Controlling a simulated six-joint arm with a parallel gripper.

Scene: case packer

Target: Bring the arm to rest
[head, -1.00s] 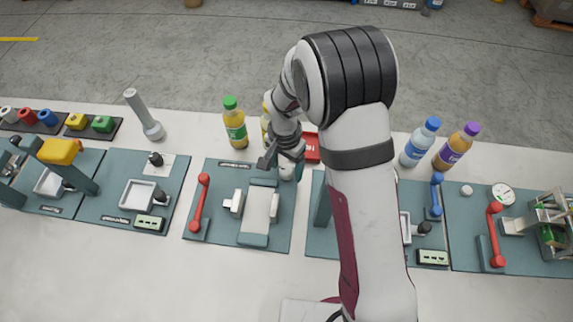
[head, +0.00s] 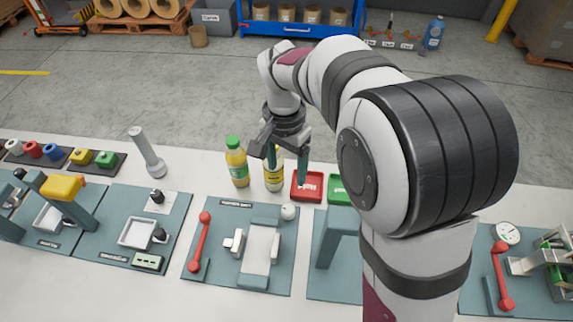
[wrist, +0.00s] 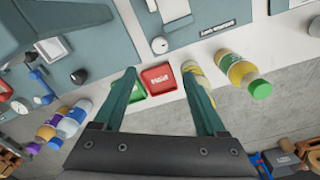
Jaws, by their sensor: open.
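My gripper (head: 287,160) is raised above the back of the table in the head view, pointing down, with its two fingers spread and nothing between them. In the wrist view the fingers of my gripper (wrist: 165,85) stand apart. A yellow bottle (head: 273,172) stands behind the fingers, and a green-capped bottle (head: 237,163) stands to its left. I cannot tell the exact height of the fingers over the table. My arm hides part of the table's right side in the head view.
A red tray (head: 316,196) and a green tray (head: 338,197) lie by the fingers, the green partly hidden. Teal station boards (head: 215,280) with red levers (head: 200,240) line the table. A grey post (head: 147,150) stands at the left. Blue and purple bottles show in the wrist view (wrist: 72,120).

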